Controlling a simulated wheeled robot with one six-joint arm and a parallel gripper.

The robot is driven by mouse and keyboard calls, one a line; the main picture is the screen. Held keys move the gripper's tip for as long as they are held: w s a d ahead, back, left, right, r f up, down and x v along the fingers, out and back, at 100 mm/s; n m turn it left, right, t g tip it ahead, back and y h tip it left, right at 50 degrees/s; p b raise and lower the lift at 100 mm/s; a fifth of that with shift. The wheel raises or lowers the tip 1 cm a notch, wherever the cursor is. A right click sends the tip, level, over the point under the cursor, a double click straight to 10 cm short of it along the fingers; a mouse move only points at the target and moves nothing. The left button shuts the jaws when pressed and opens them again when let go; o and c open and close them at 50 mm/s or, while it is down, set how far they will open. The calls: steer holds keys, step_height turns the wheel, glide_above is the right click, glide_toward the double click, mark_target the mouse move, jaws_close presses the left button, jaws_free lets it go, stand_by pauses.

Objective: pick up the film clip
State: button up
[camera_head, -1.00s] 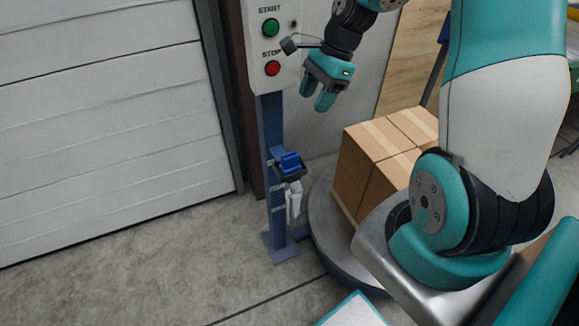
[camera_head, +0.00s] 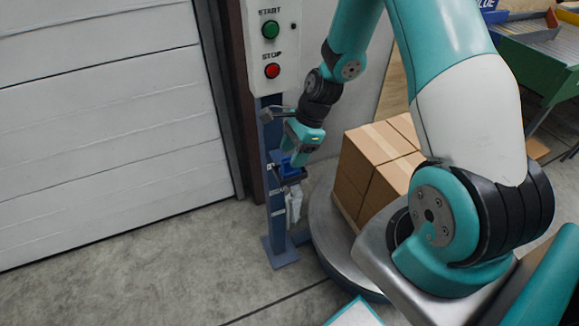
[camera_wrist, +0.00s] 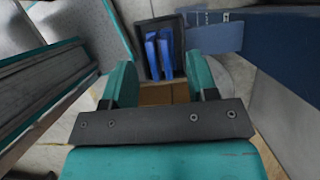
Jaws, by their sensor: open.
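The film clip (camera_head: 285,171) is a small blue piece in a dark holder (camera_head: 293,177) on the blue post; my gripper partly hides it in the head view. In the wrist view the clip (camera_wrist: 158,55) shows as upright blue parts inside the dark-rimmed holder (camera_wrist: 179,45). It lies beyond and between my fingers. My gripper (camera_wrist: 157,85) is open with nothing between its fingertips. In the head view my gripper (camera_head: 296,153) points down just above the holder. I cannot tell whether a fingertip touches the clip.
The blue post (camera_head: 276,215) carries a panel with a green START button (camera_head: 271,30) and a red STOP button (camera_head: 272,71). A pale item (camera_head: 294,203) hangs below the holder. Cardboard boxes (camera_head: 372,170) stand on a round turntable (camera_head: 322,225) to the right.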

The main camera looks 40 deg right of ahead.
mark_target(286, 171)
steer(key=x, duration=0.2)
steer(key=shift+a+f, duration=0.15)
steer(key=shift+f, duration=0.1)
jaws_close()
steer(key=shift+r, duration=0.1)
